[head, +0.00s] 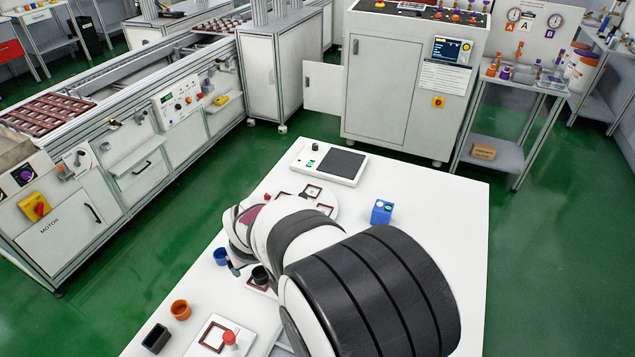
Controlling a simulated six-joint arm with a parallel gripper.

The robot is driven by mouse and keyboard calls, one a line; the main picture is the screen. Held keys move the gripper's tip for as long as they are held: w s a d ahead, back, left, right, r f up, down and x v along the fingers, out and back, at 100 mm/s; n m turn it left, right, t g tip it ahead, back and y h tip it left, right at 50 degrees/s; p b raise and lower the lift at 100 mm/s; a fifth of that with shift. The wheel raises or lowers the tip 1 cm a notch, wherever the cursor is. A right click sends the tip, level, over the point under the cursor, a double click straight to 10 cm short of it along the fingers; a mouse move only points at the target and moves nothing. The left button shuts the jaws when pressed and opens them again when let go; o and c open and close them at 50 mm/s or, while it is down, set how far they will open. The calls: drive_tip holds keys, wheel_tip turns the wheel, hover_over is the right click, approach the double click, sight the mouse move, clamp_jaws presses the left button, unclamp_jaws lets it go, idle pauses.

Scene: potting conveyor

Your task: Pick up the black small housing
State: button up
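Two black parts show on the white table (455,215) in the head view, and I cannot tell by sight which one is the black small housing. A black open box-shaped housing (157,338) stands at the table's front left, clear of my arm. A small round black part (261,275) sits at a brown-framed plate (254,284), close beside my arm and partly covered by it. My gripper (235,268) points down at the left of my arm, between a blue cup and the round black part. Only a dark bit of it shows; its fingers are mostly hidden.
A blue cup (221,256) and an orange cup (181,310) stand along the left edge. A white plate with a red knob (230,338) is at the front. A blue block (381,211) and a white device with a dark pad (341,163) stand farther back. The table's right side is clear.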

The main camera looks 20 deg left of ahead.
approach(261, 276)
drive_tip(key=shift+s+a+f, duration=0.15)
drive_tip(key=shift+a+f, duration=0.15)
drive_tip(key=shift+a, duration=0.2)
drive_tip(key=x, duration=0.5)
drive_tip(key=shift+w+d+f, duration=0.1)
drive_tip(key=shift+w+d, duration=0.2)
clamp_jaws()
